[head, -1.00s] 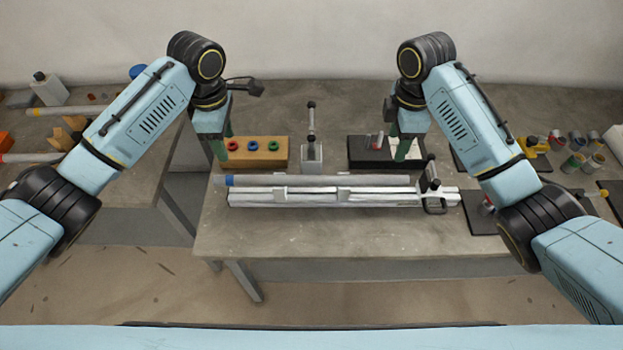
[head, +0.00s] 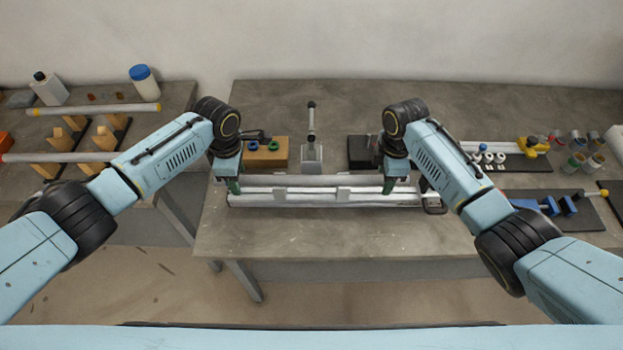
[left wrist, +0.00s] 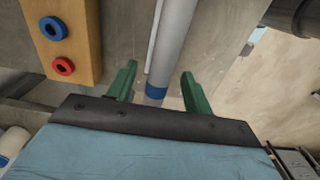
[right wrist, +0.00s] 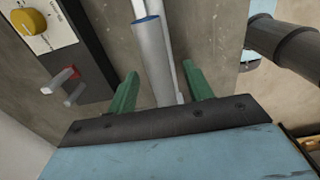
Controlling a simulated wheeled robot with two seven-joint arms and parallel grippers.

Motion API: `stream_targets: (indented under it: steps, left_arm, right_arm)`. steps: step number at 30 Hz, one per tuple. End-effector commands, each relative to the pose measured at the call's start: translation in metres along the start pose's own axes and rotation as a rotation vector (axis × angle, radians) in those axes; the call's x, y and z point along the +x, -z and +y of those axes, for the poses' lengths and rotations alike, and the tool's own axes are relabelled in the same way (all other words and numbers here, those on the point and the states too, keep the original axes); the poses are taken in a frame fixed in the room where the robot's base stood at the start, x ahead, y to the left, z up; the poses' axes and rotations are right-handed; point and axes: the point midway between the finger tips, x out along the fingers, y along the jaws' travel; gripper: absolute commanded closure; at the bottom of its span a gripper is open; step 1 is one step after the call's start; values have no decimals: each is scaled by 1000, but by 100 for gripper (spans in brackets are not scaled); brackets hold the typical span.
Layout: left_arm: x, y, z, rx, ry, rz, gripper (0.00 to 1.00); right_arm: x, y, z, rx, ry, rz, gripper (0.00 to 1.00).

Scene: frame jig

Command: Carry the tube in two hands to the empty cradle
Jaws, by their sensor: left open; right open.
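The grey tube (head: 315,181) lies along the back of the metal frame jig (head: 310,201) on the middle table. Its blue-banded left end (left wrist: 157,92) shows in the left wrist view. My left gripper (head: 234,186) is open, its green fingers on either side of the tube near that end. My right gripper (head: 390,185) is open at the right part of the tube; in the right wrist view the tube (right wrist: 152,60) runs between its fingers. Contact cannot be told. Wooden cradle blocks (head: 104,138) stand on the left table; the bare ones lie between two other tubes.
A yellow-ended tube (head: 95,110) and another tube (head: 55,157) lie on the left table. An upright clamp (head: 311,152) stands behind the jig, beside a wooden block (head: 272,146) with coloured rings. Right are blue clamps (head: 548,206) and cups. The table front is clear.

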Motion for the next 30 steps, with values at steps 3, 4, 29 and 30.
stream_targets:
  steps: [3, 4, 29, 30]
  left_arm:
    - [2, 0, 0, 0, 0, 0, 49]
    - [2, 0, 0, 0, 0, 0, 49]
    - [1, 0, 0, 0, -1, 0, 100]
    - [0, 0, 0, 0, -1, 0, 100]
  right_arm:
    - [2, 0, 0, -1, 1, 0, 49]
    - [2, 0, 0, 0, 0, 0, 49]
    - [1, 0, 0, 0, -1, 1, 100]
    - [0, 0, 0, 0, -1, 1, 100]
